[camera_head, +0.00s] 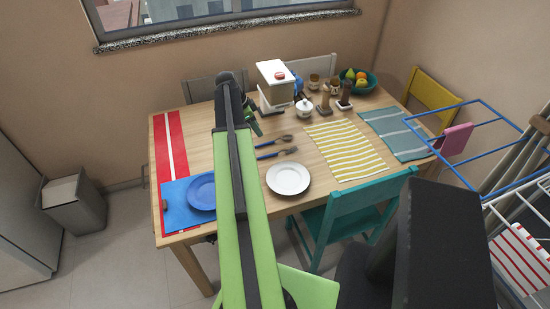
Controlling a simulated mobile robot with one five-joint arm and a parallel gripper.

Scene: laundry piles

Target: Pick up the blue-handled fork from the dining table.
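Two utensils lie on the wooden dining table (205,144), left of centre and above the white plate. The lower one, with a blue handle, looks like the fork (277,153); its head is too small to be certain. The other utensil (275,140) lies just above it, partly beside my arm. My gripper (256,128) hangs from the end of my green arm, a little above and left of the utensils in the picture. It is small and partly hidden by the arm, so its finger opening cannot be made out. I see nothing held in it.
A white plate (288,178) and a blue plate (202,192) flank my arm. A white coffee machine (275,84), a sugar bowl (304,109) and a fruit bowl (358,84) stand behind. A teal chair (345,215) and a drying rack (500,170) are at the right.

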